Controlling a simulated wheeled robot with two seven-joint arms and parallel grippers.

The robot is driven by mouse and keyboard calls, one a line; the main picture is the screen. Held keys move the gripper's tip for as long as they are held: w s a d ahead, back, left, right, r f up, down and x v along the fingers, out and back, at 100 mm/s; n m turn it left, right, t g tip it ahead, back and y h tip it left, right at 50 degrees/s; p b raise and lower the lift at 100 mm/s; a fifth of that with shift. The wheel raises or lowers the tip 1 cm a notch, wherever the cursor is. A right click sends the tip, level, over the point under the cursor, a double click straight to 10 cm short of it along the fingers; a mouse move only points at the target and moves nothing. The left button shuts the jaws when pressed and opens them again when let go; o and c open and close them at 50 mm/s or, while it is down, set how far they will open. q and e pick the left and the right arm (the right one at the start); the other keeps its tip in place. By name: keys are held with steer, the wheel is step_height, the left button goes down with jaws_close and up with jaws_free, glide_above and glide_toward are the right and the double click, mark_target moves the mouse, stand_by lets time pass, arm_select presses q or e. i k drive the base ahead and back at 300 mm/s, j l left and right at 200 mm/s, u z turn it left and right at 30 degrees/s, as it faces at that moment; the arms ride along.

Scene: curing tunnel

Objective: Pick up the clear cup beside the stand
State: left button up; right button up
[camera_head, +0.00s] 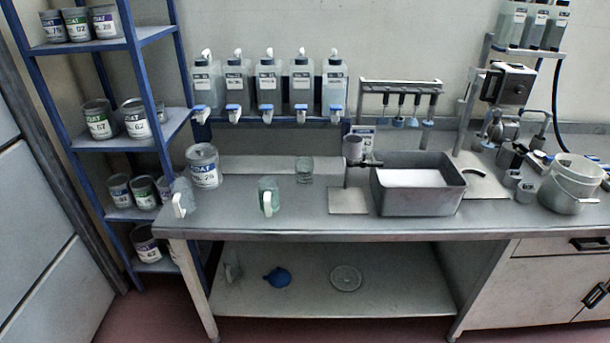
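A small clear, slightly greenish cup (304,171) stands upright on the metal bench top (240,221), left of a stand (348,199). A second clear cup with a white handle (268,196) stands nearer the front edge. A clear pitcher with a white handle (182,197) stands at the bench's left end. Neither of my grippers is in view.
A large labelled can (204,165) stands behind the pitcher. A grey basin (418,202) with pale contents is right of the stand. Dispenser bottles (268,85) hang behind. A blue shelf rack (160,125) is at left. Bench space in front of the cups is clear.

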mark_target(304, 172)
steer(key=i+l+u, duration=0.15)
steer(key=l, duration=0.45)
steer(key=i+l+u, duration=0.2)
steer(key=l, duration=0.4)
steer(key=l+u, duration=0.15)
steer(key=l, duration=0.5)
steer(key=i+l+u, duration=0.15)
steer(key=l, duration=0.5)
